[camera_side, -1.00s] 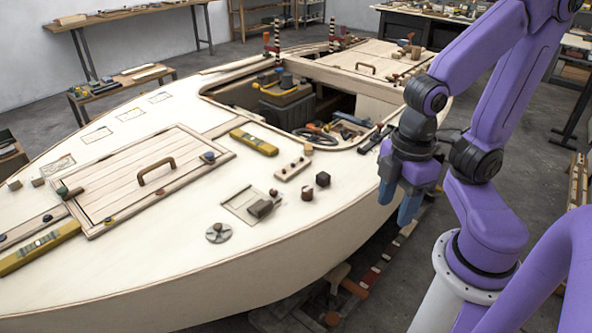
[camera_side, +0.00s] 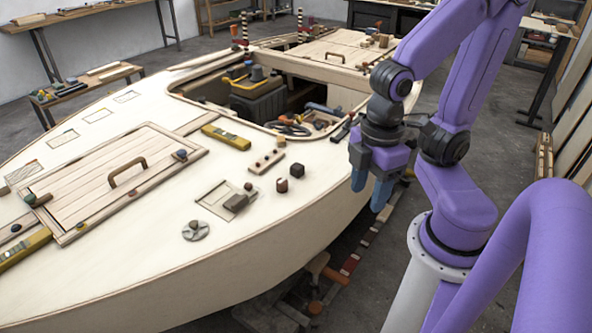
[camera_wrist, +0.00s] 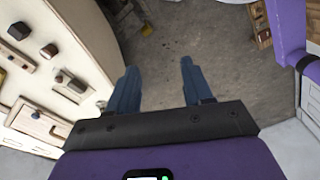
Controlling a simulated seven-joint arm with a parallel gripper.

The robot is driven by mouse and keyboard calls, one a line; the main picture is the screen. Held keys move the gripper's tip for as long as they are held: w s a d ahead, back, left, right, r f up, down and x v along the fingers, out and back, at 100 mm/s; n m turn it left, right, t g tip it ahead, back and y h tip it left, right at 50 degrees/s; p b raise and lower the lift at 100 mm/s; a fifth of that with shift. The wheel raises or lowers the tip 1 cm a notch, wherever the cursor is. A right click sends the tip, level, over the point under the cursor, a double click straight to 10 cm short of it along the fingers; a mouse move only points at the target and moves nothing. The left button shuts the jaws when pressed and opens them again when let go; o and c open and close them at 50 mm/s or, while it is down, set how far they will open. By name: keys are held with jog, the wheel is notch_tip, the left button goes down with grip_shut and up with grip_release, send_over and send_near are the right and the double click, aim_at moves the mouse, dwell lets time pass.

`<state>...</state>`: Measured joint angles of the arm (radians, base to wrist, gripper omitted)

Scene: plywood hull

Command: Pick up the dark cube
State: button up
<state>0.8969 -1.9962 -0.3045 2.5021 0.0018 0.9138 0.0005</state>
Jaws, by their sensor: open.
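The dark cube (camera_side: 297,171) sits on the pale plywood deck (camera_side: 290,218), near its right edge, in the side view. It stands beside a small brown cylinder (camera_side: 282,185), slightly apart from it. My gripper (camera_side: 369,185) is to the right of the cube, apart from it, with its blue fingers pointing down beyond the hull's edge. In the wrist view my gripper (camera_wrist: 159,68) shows two spread fingers with only grey floor between them. Several small dark and brown blocks show on the deck at left there; I cannot tell which is the cube.
A pegged wooden strip (camera_side: 266,162) and a brown block (camera_side: 237,202) on a thin plate lie left of the cube. A round metal fitting (camera_side: 195,230) is nearer. The open cockpit behind holds a dark toolbox (camera_side: 258,98).

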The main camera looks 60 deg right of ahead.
jog(key=shift+o, duration=0.4)
jog(key=shift+o, duration=1.3)
